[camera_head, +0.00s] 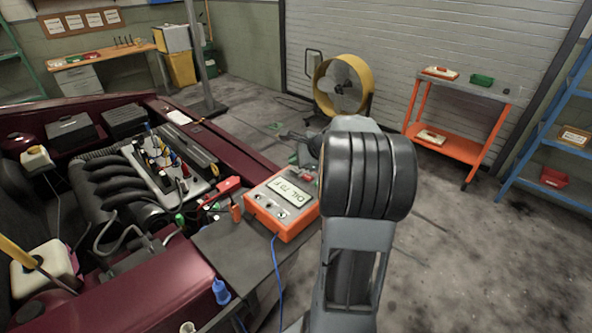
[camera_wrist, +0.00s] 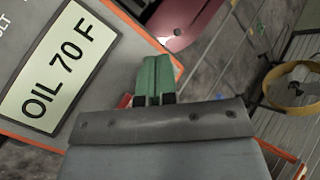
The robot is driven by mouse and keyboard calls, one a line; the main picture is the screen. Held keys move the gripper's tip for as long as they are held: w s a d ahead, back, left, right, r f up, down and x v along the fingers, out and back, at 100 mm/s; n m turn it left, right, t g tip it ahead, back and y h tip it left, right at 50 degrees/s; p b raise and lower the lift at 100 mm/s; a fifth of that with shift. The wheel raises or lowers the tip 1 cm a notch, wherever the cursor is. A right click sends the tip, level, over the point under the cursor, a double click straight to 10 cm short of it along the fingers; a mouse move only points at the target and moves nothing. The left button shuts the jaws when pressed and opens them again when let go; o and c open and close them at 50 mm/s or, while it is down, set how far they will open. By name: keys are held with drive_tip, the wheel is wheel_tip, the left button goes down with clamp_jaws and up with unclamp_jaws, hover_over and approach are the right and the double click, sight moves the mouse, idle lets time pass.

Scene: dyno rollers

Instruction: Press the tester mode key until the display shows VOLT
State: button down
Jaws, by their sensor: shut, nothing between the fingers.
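The tester (camera_head: 284,205) is an orange box with a light grey face, lying on a dark mat on the car's front edge. Its display (camera_head: 288,197) reads OIL 70 F, also clear in the wrist view (camera_wrist: 58,68). Small round controls (camera_head: 273,208) sit on the face below the display; I cannot tell which is the mode key. In the wrist view my gripper (camera_wrist: 157,76) has its green fingers together and empty, right of the display near the tester's edge. In the head view my arm hides part of the space right of the tester.
The open engine bay (camera_head: 115,185) lies left of the tester, with cables and a coloured plug rack. A blue lead (camera_head: 277,268) hangs from the tester. A yellow fan (camera_head: 342,85) and an orange cart (camera_head: 460,130) stand behind.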

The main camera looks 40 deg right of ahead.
sight(296, 171)
drive_tip(key=shift+f, duration=0.1)
idle(0.3)
drive_tip(key=shift+f+b, duration=0.35)
drive_tip(key=shift+f+b, duration=0.3)
drive_tip(key=shift+f, duration=0.1)
idle(0.7)
drive_tip(key=shift+r, duration=0.1)
drive_tip(key=shift+r+p, duration=0.7)
drive_tip(key=shift+r, duration=0.05)
wheel_tip(296, 171, up, 5)
drive_tip(key=p, duration=0.4)
idle(0.4)
idle(0.8)
